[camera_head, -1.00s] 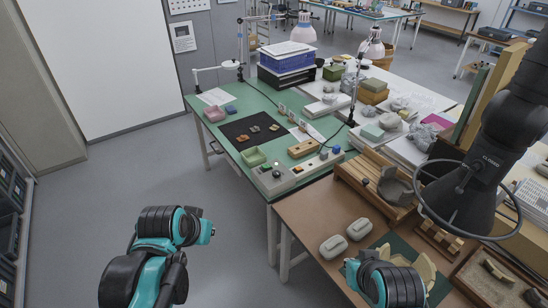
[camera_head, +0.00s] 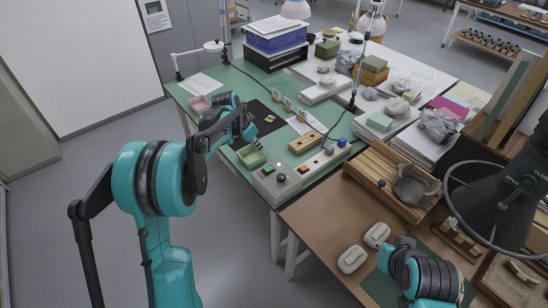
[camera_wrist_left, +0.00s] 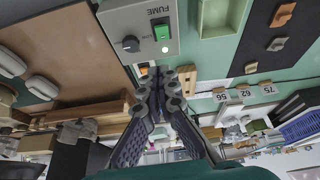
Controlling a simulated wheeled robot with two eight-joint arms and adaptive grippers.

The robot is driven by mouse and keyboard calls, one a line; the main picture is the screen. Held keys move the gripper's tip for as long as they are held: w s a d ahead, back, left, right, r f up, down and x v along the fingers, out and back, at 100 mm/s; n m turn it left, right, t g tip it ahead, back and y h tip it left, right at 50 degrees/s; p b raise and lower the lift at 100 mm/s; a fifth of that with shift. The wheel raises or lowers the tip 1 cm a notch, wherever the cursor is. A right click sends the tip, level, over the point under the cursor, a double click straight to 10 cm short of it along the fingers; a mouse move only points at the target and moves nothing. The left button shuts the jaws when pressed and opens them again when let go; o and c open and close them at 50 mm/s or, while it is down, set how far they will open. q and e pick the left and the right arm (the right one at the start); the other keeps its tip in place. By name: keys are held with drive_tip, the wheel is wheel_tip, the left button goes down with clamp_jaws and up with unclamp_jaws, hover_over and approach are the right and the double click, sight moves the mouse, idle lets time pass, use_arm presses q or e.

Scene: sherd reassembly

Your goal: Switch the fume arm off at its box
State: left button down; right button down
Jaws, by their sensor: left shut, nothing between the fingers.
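The fume box (camera_wrist_left: 146,15) is light grey and lettered FUME at the top of the left wrist view. In the head view the box (camera_head: 264,183) sits at the front edge of the green table. The black fume hood (camera_head: 490,205) with its ring hangs at the right. My left gripper (camera_wrist_left: 165,74) is shut and empty, its tips apparently short of the box. In the head view the left gripper (camera_head: 246,130) is over the green table. My right gripper is not visible.
A black mat (camera_head: 262,112) with sherds lies behind. Two pale oval objects (camera_head: 352,259) lie on the brown table (camera_head: 325,225). Open floor is at the left.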

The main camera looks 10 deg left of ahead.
use_arm(q)
drive_tip(key=shift+w+d+f, duration=0.1)
drive_tip(key=shift+w+f, duration=0.3)
drive_tip(key=shift+w, duration=0.35)
drive_tip(key=b, duration=0.3)
hover_over(269, 169)
wheel_tip(269, 169, down, 9)
drive_tip(key=shift+s+f, duration=0.15)
drive_tip(key=shift+s+a+f+b, duration=0.15)
drive_tip(key=shift+f+b, duration=0.2)
drive_tip(key=shift+f, duration=0.25)
drive_tip(key=shift+s+a+f+b, duration=0.15)
drive_tip(key=shift+f+b, duration=0.15)
drive_tip(key=shift+f, duration=0.3)
drive_tip(key=shift+s+a+f, duration=0.15)
drive_tip(key=shift+s+f, duration=0.1)
drive_tip(key=shift+f, duration=0.35)
drive_tip(key=shift+b, duration=0.3)
